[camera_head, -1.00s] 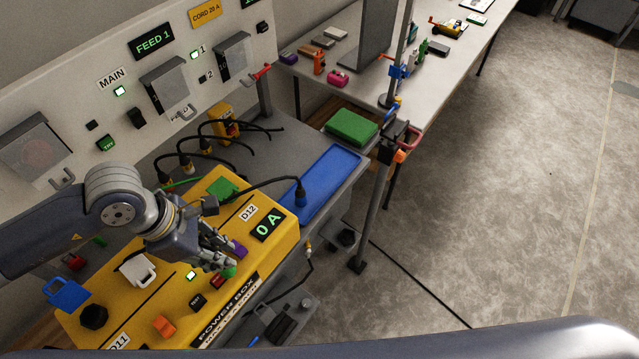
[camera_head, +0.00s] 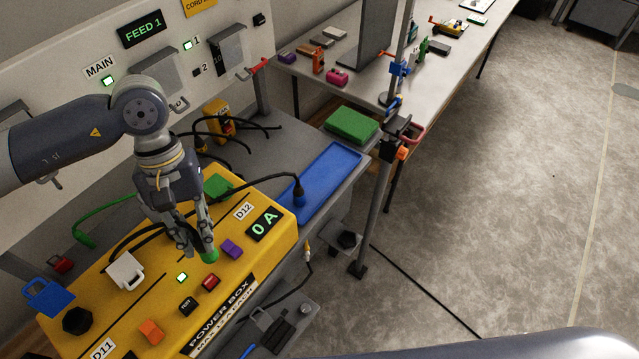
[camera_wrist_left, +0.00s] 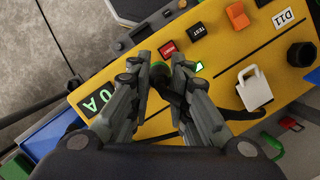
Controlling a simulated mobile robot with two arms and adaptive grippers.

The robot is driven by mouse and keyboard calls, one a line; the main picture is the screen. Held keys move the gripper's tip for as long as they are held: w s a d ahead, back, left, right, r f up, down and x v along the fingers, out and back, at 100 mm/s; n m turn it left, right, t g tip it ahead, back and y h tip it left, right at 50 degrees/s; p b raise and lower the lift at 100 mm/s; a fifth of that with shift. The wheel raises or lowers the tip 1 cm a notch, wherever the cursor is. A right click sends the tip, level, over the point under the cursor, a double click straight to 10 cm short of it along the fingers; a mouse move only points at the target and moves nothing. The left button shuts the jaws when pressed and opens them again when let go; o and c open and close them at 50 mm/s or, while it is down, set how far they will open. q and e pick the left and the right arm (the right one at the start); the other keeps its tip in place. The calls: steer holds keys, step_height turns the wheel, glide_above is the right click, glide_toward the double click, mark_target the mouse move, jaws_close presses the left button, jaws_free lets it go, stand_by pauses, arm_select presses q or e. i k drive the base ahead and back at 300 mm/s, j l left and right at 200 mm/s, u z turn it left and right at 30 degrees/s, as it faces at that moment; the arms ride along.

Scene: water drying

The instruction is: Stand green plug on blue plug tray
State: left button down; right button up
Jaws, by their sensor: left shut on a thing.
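My left gripper (camera_head: 196,248) is over the yellow power box, shut on the green plug (camera_head: 210,256). Only the plug's green end shows below the fingertips; the fingers hide most of it. In the left wrist view the green plug (camera_wrist_left: 190,68) shows between the fingertips, with a dark cable running behind the right finger. I cannot tell whether the plug touches the box. The blue plug tray (camera_head: 336,171) lies to the right of the gripper, beyond the box. A black plug (camera_head: 299,195) with a cable stands at its left side. My right gripper is not in view.
The yellow power box (camera_head: 275,232) carries purple, red, black and orange parts and a white handle (camera_head: 125,271). Cables loop over the grey bench. A green block (camera_head: 352,124) lies behind the tray; a grey post (camera_head: 376,210) stands to its right. Much of the tray is bare.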

mark_target(323, 177)
steer(key=i+l+u, duration=0.15)
steer(key=l, duration=0.3)
steer(key=i+l+u, duration=0.1)
steer(key=l, duration=0.35)
steer(key=i+l+u, duration=0.15)
steer(key=l, duration=0.3)
steer(key=i+l+u, duration=0.1)
steer(key=l, duration=0.35)
